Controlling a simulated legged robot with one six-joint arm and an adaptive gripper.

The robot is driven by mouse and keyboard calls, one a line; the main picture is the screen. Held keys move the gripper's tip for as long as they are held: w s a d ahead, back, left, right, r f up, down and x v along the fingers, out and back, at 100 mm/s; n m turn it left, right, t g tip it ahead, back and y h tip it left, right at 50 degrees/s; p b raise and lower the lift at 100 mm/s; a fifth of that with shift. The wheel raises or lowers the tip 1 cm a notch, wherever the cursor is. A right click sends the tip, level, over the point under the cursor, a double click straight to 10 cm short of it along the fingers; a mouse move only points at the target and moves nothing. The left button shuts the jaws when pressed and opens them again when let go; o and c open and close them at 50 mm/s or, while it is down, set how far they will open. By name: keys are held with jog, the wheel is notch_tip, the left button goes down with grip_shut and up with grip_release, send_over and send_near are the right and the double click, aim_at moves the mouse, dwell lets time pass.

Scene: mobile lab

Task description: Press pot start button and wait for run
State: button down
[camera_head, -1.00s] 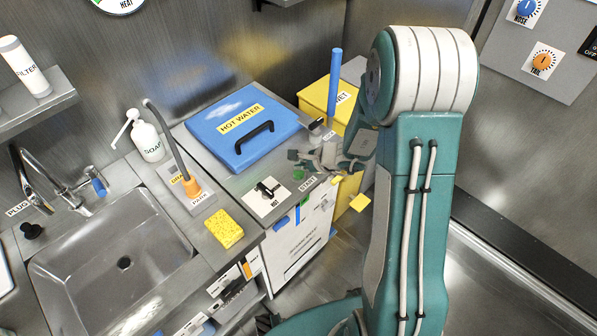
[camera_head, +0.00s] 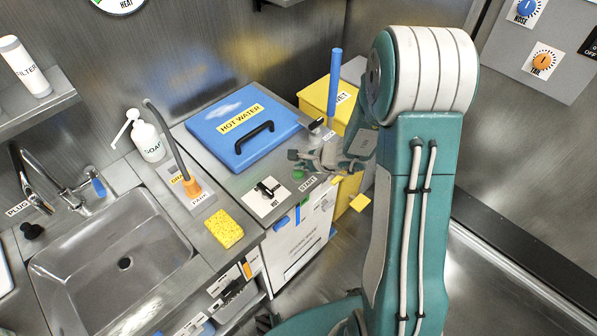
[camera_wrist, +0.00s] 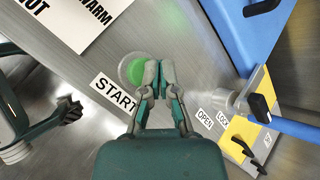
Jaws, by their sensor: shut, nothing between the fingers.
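The pot has a blue "HOT WATER" lid (camera_head: 242,127) with a black handle and sits in the metal counter. The lid is shut. The green start button (camera_head: 297,175) is on the counter in front of the pot, by the "START" label (camera_head: 307,184). In the wrist view the round green button (camera_wrist: 134,71) lies just left of my fingertips and is partly covered by them. My gripper (camera_head: 294,156) is shut and empty, and also shows in the wrist view (camera_wrist: 159,66). I cannot tell whether the fingertips touch the button or whether it is pressed.
A black knob (camera_head: 267,188) on a white label is left of the button. A yellow bin (camera_head: 325,98) with a blue post (camera_head: 334,78) stands behind. The sponge (camera_head: 224,229), soap bottle (camera_head: 147,137) and sink (camera_head: 110,265) are left. Floor is open at right.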

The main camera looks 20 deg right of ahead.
aim_at(300, 173)
jog(key=shift+f, duration=0.15)
jog(key=shift+f, duration=0.2)
jog(key=shift+f, duration=0.5)
dwell(0.7)
jog(key=shift+r, duration=0.15)
dwell(0.3)
jog(key=shift+r, duration=0.75)
jog(key=shift+r, duration=2.5)
jog(key=shift+r, duration=0.1)
